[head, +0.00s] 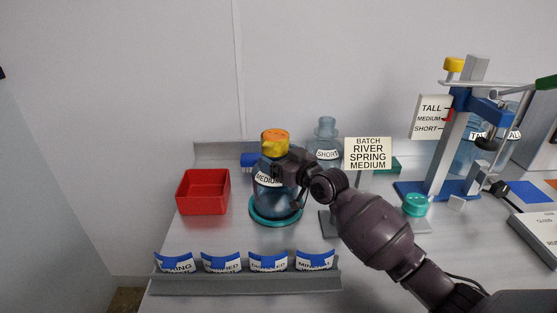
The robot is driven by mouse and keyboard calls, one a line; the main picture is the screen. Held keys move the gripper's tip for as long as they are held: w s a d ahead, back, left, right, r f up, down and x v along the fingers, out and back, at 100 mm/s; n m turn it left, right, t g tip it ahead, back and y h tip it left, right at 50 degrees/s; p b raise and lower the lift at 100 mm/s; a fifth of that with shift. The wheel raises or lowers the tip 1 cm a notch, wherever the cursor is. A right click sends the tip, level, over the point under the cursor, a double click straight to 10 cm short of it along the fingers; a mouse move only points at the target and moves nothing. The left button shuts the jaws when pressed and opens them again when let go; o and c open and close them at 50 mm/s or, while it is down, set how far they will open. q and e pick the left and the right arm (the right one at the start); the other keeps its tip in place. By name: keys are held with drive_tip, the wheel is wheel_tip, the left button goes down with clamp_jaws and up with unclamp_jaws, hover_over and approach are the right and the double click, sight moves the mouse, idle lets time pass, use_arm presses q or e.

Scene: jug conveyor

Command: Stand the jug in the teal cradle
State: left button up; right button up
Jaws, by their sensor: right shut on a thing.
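The jug (267,196) is clear blue with a MEDIUM label and a yellow-and-orange cap (274,143). It looks upright, with its base at the teal cradle (277,221), a round ring on the bench. I cannot tell whether the base rests fully in the ring. My right gripper (281,170) is shut on the jug near its neck, coming from the right. Its fingers and wrist hide part of the jug's upper right side. My left gripper is not in view.
A red bin (203,191) stands left of the cradle. Several blue-topped labels (221,262) line a front rack (245,284). A SHORT jug (326,137) and a batch sign (368,153) stand behind my right arm. A blue-based press (453,150) stands at right, near a teal cap (415,204).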

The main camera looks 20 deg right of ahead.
drive_tip(key=shift+f, duration=0.1)
drive_tip(key=shift+f, duration=0.1)
drive_tip(key=o, duration=1.5)
drive_tip(key=shift+s+d, duration=0.2)
drive_tip(key=shift+s, duration=0.15)
drive_tip(key=v, duration=1.1)
drive_tip(key=shift+s, duration=0.15)
